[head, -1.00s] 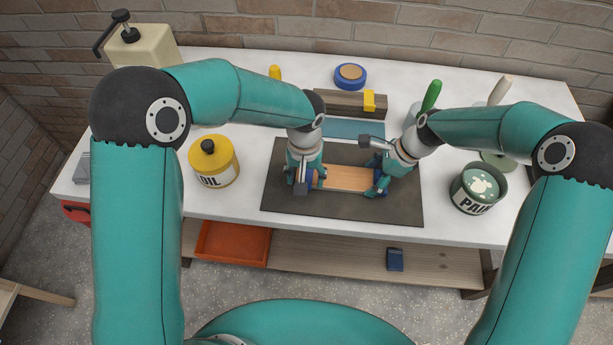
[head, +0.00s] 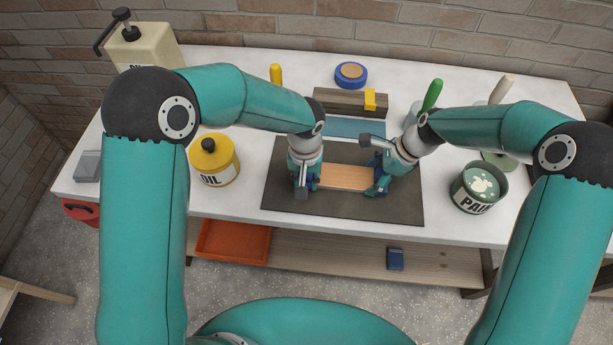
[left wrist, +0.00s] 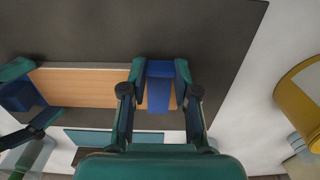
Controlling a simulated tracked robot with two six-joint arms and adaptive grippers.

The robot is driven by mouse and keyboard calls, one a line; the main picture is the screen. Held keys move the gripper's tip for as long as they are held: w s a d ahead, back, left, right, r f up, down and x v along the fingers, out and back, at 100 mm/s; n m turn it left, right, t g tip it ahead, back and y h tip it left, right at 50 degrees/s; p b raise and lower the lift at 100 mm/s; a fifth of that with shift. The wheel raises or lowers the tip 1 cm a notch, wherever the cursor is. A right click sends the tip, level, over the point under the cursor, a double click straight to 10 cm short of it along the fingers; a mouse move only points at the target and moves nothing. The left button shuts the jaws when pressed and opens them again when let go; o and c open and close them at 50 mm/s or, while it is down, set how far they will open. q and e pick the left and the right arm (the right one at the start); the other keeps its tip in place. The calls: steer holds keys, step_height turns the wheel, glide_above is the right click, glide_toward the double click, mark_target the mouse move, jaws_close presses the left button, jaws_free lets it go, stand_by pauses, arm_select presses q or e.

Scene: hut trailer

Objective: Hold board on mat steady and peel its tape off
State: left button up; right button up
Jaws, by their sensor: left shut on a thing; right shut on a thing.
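The wooden board (head: 345,178) lies flat on the dark mat (head: 402,208); it also shows in the left wrist view (left wrist: 85,88). My left gripper (head: 304,184) is at the board's left end, shut on the blue tape (left wrist: 159,95), which shows between its fingers in the left wrist view. Whether the tape still touches the board is hidden by the fingers. My right gripper (head: 377,187) is shut on the board's right end; blue also shows between its fingers in the left wrist view.
An oil can (head: 214,160) stands left of the mat, a paint can (head: 478,188) right of it. Behind are a blue plate (head: 352,129), a wooden block (head: 340,101) and a blue tape roll (head: 351,75). The front mat strip is clear.

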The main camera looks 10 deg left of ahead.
mark_target(306, 181)
arm_select(q)
step_height(306, 181, up, 15)
stand_by(1.4)
stand_by(0.4)
arm_select(e)
steer(key=o, duration=1.3)
